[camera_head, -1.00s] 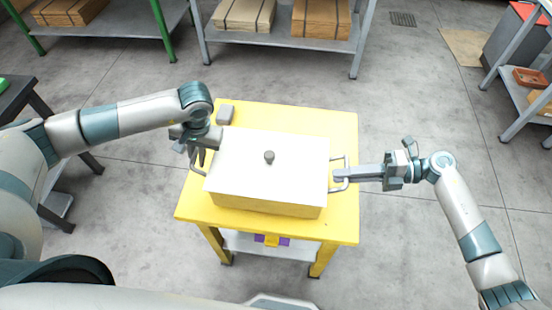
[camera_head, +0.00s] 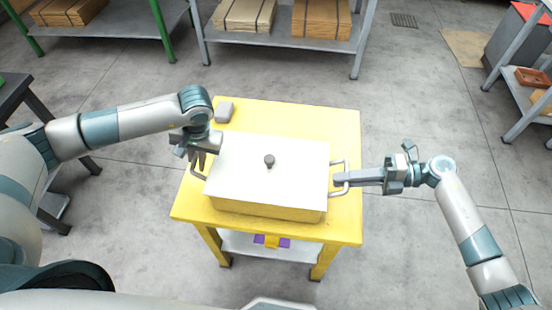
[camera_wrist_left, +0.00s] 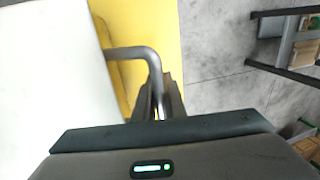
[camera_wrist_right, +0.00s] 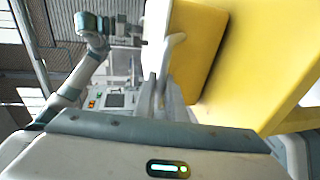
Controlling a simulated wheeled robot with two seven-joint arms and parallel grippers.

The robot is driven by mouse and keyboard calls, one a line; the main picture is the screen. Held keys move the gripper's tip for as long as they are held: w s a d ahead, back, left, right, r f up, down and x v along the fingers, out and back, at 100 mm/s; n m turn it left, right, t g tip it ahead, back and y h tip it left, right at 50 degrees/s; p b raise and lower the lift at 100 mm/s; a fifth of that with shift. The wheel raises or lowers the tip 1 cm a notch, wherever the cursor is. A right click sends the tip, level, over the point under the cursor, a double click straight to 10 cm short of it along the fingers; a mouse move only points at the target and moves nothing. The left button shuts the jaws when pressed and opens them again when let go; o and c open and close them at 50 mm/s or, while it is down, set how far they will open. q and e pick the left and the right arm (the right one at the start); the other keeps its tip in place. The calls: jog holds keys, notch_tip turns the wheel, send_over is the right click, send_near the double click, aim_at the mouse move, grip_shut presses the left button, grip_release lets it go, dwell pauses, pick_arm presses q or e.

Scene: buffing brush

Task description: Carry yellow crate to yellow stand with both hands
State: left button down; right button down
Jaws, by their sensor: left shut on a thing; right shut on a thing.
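The yellow crate (camera_head: 265,212) has a white lid with a dark knob and a grey bar handle at each end. It is on or just above the yellow stand (camera_head: 330,125); I cannot tell if they touch. My left gripper (camera_head: 198,162) is shut on the crate's left handle, which also shows in the left wrist view (camera_wrist_left: 135,52). My right gripper (camera_head: 341,180) is shut on the right handle, seen pale in the right wrist view (camera_wrist_right: 172,55). The crate's underside is hidden in the head view.
Shelves with boxes (camera_head: 282,40) stand behind, and another rack (camera_head: 525,100) is at the right. The floor around the stand is clear.

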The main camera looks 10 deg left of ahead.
pick_arm(q)
jog(key=shift+f+b, duration=0.55)
jog(key=shift+f, duration=0.15)
pick_arm(e)
jog(key=shift+f, duration=0.65)
pick_arm(q)
jog(key=c, duration=1.8)
grip_release()
jog(key=shift+r, duration=0.15)
pick_arm(e)
jog(key=c, duration=1.8)
grip_release()
jog(key=shift+r, duration=0.1)
pick_arm(q)
jog(key=shift+r, duration=0.1)
jog(key=v, duration=1.2)
pick_arm(e)
jog(key=v, duration=1.2)
pick_arm(q)
jog(key=shift+s, duration=0.1)
